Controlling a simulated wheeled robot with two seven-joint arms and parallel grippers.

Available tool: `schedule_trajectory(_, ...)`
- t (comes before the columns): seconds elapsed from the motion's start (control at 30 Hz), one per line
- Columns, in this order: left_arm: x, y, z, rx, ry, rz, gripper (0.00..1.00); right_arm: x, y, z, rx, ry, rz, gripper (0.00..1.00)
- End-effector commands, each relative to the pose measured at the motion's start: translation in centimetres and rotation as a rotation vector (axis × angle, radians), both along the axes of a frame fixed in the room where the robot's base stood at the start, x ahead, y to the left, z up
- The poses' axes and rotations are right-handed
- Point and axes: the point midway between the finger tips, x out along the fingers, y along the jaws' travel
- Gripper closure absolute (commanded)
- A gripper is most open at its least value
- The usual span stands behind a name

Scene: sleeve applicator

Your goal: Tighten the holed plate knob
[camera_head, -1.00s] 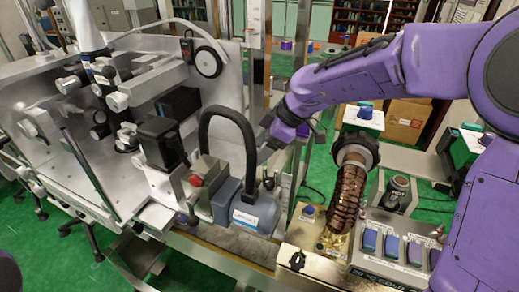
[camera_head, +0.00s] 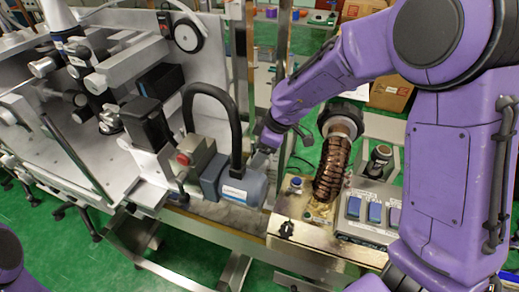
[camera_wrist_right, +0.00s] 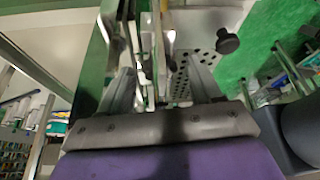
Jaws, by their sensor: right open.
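In the right wrist view a plate with several round holes (camera_wrist_right: 184,84) stands beyond my fingers. A dark round knob (camera_wrist_right: 228,42) shows to the upper right of it, outside the gap between the fingers and apart from them. My right gripper (camera_wrist_right: 163,80) is open, with a finger on each side and metal rods and parts seen between them. In the head view my right gripper (camera_head: 266,143) is small and partly hidden behind the blue-grey motor; I cannot make out the knob or holed plate there. My left gripper is out of view.
The blue-grey motor (camera_head: 242,188) and black curved hose (camera_head: 216,92) stand close left of my right gripper. A ribbed copper-coloured coil (camera_head: 331,168) and a switch box (camera_head: 368,214) stand to the right. Green floor is open beyond.

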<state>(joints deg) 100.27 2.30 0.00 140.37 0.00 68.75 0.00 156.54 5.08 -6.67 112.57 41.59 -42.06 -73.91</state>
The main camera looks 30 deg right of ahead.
Motion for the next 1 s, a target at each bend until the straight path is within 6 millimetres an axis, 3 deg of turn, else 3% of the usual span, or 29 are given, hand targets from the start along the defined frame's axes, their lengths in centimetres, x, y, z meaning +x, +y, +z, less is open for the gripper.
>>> schedule_trajectory(0.13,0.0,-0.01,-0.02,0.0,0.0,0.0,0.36,-0.02,-0.03,0.0,0.0,0.0,-0.001,0.39)
schedule_trajectory(0.3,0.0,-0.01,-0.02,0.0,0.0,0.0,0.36,-0.02,-0.05,0.02,0.001,0.0,-0.001,0.92)
schedule_trajectory(0.47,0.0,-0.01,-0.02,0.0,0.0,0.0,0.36,-0.06,-0.03,0.04,0.0,0.0,-0.027,0.92)
schedule_trajectory(0.8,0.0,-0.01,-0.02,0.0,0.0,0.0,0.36,-0.19,0.12,0.05,-0.002,-0.001,-0.381,0.92)
schedule_trajectory(1.0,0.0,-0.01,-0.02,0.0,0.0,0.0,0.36,-0.19,0.14,0.06,0.001,-0.001,-0.412,0.92)
